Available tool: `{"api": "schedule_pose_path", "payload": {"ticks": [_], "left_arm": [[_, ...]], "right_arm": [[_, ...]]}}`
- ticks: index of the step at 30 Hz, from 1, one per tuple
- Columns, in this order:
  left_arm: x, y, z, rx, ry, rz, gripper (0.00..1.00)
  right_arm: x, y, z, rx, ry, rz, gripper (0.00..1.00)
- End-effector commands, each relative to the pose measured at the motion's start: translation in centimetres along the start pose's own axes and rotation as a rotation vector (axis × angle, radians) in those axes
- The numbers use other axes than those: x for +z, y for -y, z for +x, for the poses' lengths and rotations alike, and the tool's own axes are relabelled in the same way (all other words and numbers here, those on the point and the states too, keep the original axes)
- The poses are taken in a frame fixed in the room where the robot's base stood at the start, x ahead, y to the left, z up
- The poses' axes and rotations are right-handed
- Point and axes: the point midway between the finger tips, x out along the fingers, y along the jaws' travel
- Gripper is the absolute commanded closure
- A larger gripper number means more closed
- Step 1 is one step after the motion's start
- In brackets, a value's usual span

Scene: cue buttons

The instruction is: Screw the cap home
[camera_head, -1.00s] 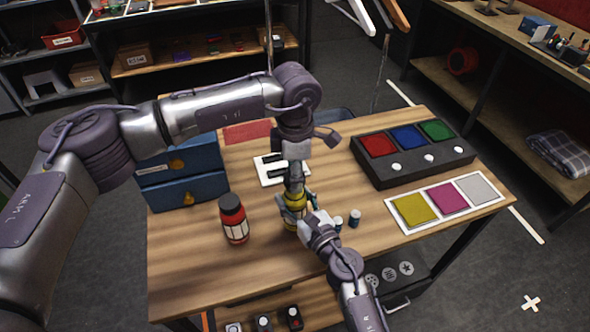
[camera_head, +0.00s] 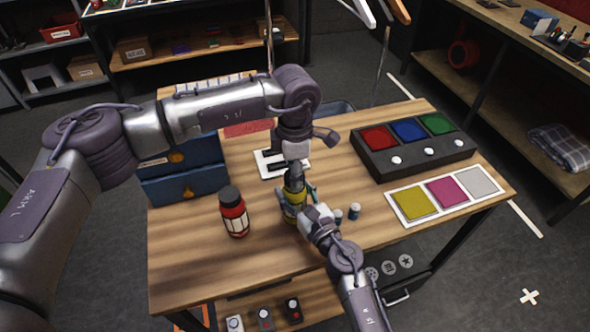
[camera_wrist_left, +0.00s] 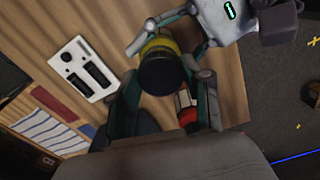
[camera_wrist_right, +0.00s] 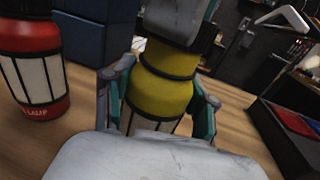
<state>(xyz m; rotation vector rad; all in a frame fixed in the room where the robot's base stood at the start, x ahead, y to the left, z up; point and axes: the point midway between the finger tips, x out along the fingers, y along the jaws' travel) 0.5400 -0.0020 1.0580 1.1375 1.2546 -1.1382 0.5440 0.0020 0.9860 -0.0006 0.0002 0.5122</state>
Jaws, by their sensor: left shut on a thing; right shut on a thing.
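A yellow bottle (camera_head: 291,212) with a white label stands upright on the table; it also shows in the right wrist view (camera_wrist_right: 158,95). My right gripper (camera_head: 306,214) is shut around its body from the side, one finger on each side in the right wrist view (camera_wrist_right: 160,104). My left gripper (camera_head: 294,186) comes down from above and is shut on the black cap (camera_wrist_left: 163,74) at the bottle's top. Whether cap and bottle rim meet without a gap cannot be seen.
A red bottle (camera_head: 234,214) with a black cap stands left of the yellow one.

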Motion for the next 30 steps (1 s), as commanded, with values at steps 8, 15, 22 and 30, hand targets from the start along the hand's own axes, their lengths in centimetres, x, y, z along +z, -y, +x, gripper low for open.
{"api": "schedule_pose_path", "payload": {"ticks": [8,15,22,30], "left_arm": [[0.0,0.0,0.2,0.000,0.000,0.000,0.69],[0.0,0.0,0.7,0.000,0.000,-0.001,0.69],[0.0,0.0,1.2,0.000,0.000,-0.001,0.69],[0.0,0.0,1.1,0.001,-0.001,0.237,0.69]], "right_arm": [[0.0,0.0,0.0,0.000,0.001,0.000,1.00],[0.0,0.0,0.0,0.000,0.001,0.000,1.00],[0.0,0.0,0.0,0.000,0.001,0.000,1.00],[0.0,0.0,0.0,0.000,0.001,0.000,1.00]]}}
